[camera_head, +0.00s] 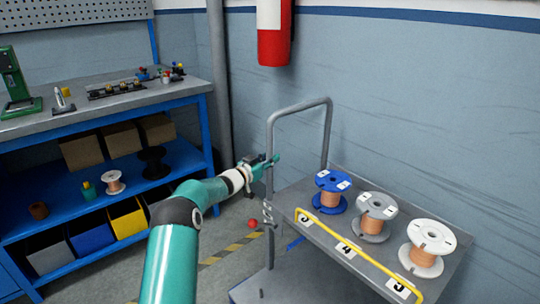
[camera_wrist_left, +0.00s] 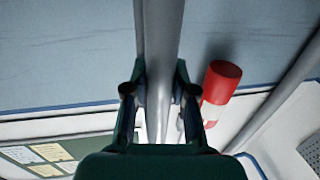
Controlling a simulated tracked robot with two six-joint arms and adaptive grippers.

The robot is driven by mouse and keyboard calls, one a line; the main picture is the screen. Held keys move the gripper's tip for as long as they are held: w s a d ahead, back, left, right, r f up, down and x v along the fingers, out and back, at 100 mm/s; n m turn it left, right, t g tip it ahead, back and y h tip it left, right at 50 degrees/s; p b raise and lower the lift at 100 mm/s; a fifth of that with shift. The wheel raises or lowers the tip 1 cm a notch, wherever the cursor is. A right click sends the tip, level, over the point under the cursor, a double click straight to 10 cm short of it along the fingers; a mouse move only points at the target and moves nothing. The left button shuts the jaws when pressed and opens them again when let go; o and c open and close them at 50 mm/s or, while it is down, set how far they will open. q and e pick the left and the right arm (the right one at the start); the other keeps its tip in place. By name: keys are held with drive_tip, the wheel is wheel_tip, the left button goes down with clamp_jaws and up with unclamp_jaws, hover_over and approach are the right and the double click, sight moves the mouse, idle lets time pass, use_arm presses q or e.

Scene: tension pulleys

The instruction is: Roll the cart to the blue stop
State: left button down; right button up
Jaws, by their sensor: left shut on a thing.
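The cart is a grey metal trolley with a top shelf (camera_head: 375,262) and a tall tubular push handle (camera_head: 298,107) at its left end. Three spools stand on its top: a blue one (camera_head: 333,192), a grey one (camera_head: 375,215) and a white one (camera_head: 427,248). My left gripper (camera_head: 268,162) is shut on the near upright of the handle. In the left wrist view the grey tube (camera_wrist_left: 160,60) runs between its fingers. A small blue piece (camera_head: 295,243) shows low beside the cart; I cannot tell whether it is the stop. My right gripper is out of view.
A workbench (camera_head: 100,111) with shelves of bins stands at the left. A red and white cylinder (camera_head: 274,40) hangs on the wall behind the handle.

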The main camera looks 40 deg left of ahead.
use_arm(q)
drive_tip(key=shift+s+a+r, duration=0.1)
drive_tip(key=shift+a+r, duration=0.15)
drive_tip(key=shift+a, duration=0.1)
drive_tip(key=c, duration=1)
unclamp_jaws()
drive_tip(key=shift+a+f, duration=0.15)
drive_tip(key=shift+o, duration=0.4)
drive_tip(key=shift+d+f, duration=0.1)
drive_tip(key=shift+d, duration=0.1)
drive_tip(key=s+d, duration=0.1)
drive_tip(key=s, duration=1)
drive_tip(key=shift+s+d, duration=0.15)
drive_tip(key=shift+s, duration=0.25)
